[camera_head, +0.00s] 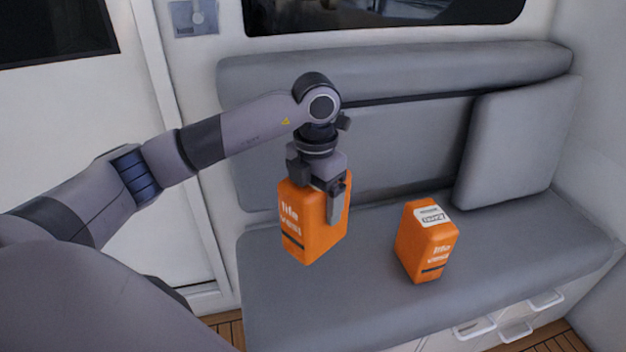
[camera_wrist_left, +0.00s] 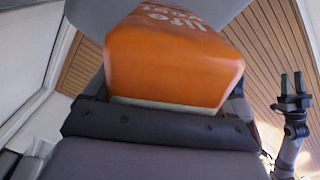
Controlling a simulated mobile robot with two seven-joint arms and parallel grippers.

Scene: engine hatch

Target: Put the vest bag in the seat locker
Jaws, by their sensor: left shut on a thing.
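My left gripper (camera_head: 335,205) is shut on an orange vest bag (camera_head: 300,220) with white "life vest" lettering and holds it upright above the seat, gripping it at its upper part. This bag fills the upper middle of the left wrist view (camera_wrist_left: 170,65). A second orange vest bag (camera_head: 422,250) with a white label on top stands on the grey seat cushion (camera_head: 340,300), to the right of the held one. White fronts with handles (camera_head: 515,332) show under the seat's front edge; the locker's inside is not visible. My right gripper (camera_wrist_left: 292,100) is at the right of the wrist view, open and empty.
A grey backrest (camera_head: 400,140) runs behind the seat, and a loose grey cushion (camera_head: 515,140) leans at its right end. A white door (camera_head: 90,130) is on the left. Wooden floor (camera_head: 560,338) shows at the lower right. The seat's front left is clear.

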